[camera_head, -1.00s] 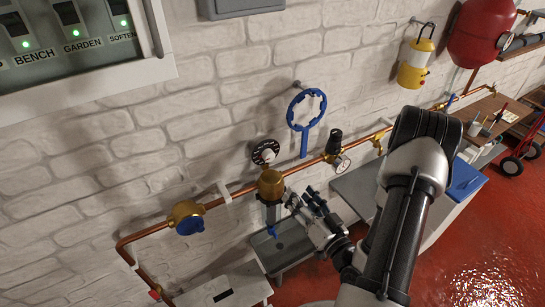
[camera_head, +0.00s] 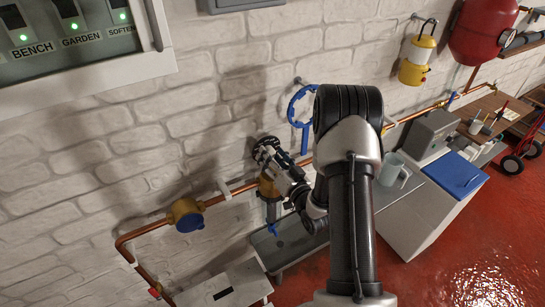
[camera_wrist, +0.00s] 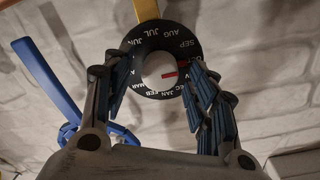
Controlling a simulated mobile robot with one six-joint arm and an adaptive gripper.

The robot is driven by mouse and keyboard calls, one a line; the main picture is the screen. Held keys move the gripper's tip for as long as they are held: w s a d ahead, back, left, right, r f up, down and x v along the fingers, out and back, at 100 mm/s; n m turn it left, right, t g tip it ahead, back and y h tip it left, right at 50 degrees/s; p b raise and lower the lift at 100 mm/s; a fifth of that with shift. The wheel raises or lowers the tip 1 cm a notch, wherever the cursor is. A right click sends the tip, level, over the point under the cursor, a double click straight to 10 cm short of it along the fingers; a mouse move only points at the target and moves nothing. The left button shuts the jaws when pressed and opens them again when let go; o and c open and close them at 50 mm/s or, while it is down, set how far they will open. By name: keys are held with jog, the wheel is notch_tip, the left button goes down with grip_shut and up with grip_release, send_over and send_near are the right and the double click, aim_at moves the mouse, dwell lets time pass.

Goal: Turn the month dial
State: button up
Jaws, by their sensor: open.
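The month dial (camera_wrist: 165,38) is a black disc with white month labels. It sits in the middle of the wrist view, with a round white knob (camera_wrist: 157,70) at its centre. A red pointer on the knob points right, near a label partly hidden by a finger. My gripper (camera_wrist: 158,80) is open, one blue-padded finger on each side of the knob and over the dial's edges. Contact with the knob cannot be told.
A blue ring-shaped tool (camera_head: 293,108) hangs right of my gripper. A copper pipe (camera_head: 243,187) with a brass fitting (camera_head: 185,213) runs below the dial. A grey sink (camera_head: 288,243) stands beneath. Bare brick wall lies to the left.

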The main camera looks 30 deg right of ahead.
jog(key=shift+w, duration=0.1)
jog(key=shift+c, duration=0.3)
jog(key=c, duration=1)
jog(key=shift+f+n+b, duration=0.1)
jog(key=shift+n+b, duration=0.2)
jog(key=shift+b, duration=0.3)
jog(key=n+b, duration=0.2)
jog(key=b, duration=0.1)
jog(key=shift+f, duration=0.15)
jog(key=n+b, duration=0.3)
jog(key=b, duration=0.2)
jog(key=shift+n, duration=0.3)
jog(key=n+b, duration=0.3)
jog(key=b, duration=0.2)
jog(key=n+b, duration=0.2)
jog(key=b, duration=0.1)
jog(key=shift+n, duration=0.3)
jog(key=shift+r, duration=0.2)
